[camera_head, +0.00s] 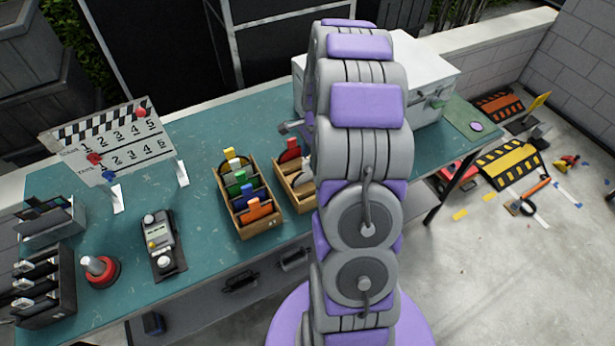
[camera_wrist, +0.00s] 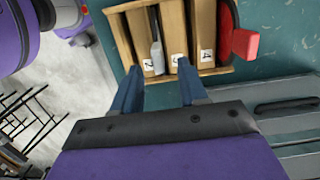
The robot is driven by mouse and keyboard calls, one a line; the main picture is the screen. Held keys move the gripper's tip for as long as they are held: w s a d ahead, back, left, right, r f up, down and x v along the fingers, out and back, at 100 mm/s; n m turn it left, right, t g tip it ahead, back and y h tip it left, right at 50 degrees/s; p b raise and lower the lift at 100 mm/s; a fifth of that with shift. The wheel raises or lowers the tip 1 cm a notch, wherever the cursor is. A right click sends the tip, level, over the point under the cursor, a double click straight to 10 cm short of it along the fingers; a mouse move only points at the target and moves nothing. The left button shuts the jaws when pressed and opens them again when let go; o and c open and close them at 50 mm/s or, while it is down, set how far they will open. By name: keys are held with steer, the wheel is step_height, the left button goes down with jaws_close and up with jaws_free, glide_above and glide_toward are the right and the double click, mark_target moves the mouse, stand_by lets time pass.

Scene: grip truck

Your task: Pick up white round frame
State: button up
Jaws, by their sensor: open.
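In the wrist view, a pale grey-white tab (camera_wrist: 157,57) stands in a slot of a wooden box (camera_wrist: 125,40). It looks like the white round frame's handle; its round part is mostly hidden in the box. My gripper (camera_wrist: 160,72) is open and empty, with its two blue fingers on either side of the tab's line, near the box's labelled edge. I cannot tell how far the fingertips are from the tab. In the head view, the small wooden box (camera_head: 284,181) is partly hidden behind my arm.
A red tab (camera_wrist: 243,43) on a round piece stands at the box's right side in the wrist view. The green table (camera_head: 205,215) also holds a clapperboard (camera_head: 115,145), a grey device (camera_head: 162,243), a red-based knob (camera_head: 101,270) and a white case (camera_head: 432,75).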

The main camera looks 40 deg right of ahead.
mark_target(306, 169)
steer(key=f, duration=0.1)
steer(key=a+f, duration=0.1)
steer(key=f, duration=0.1)
steer(key=f+b, duration=0.1)
steer(key=shift+w+a+f, duration=0.15)
steer(key=shift+a+f, duration=0.1)
steer(key=shift+a, duration=0.05)
steer(key=shift+f, duration=0.3)
steer(key=shift+d, duration=0.2)
steer(key=shift+c, duration=1.2)
steer(key=shift+a, duration=0.1)
jaws_close()
